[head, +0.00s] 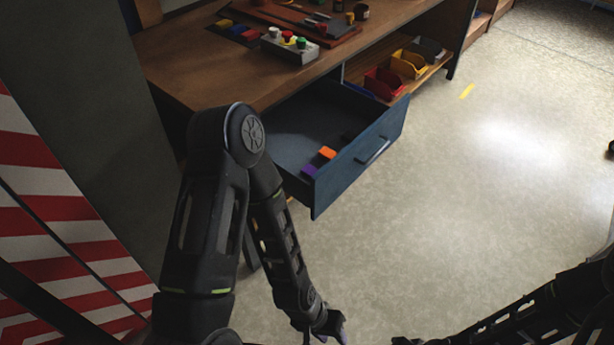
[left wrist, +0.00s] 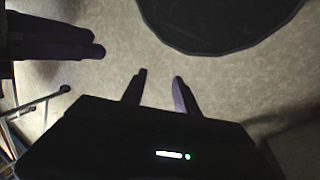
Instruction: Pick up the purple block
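The small purple block (head: 309,170) lies in the open blue drawer (head: 345,187), near its front left corner. My left gripper (head: 335,332) hangs low at the bottom edge of the head view, below the drawer and well apart from the block. In the left wrist view, its two fingers (left wrist: 160,76) stand apart with only floor between them, so it is open and empty. The purple block does not show in that view. My right gripper (head: 402,341) is at the bottom edge of the head view, mostly cut off, and its fingers cannot be made out.
An orange block (head: 327,152) lies beside the purple one in the drawer. The wooden desk (head: 185,62) above carries a button box (head: 290,47) and coloured pieces. Red (head: 383,83) and yellow (head: 408,64) bins sit on a shelf right of the drawer. The floor (head: 480,170) to the right is clear.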

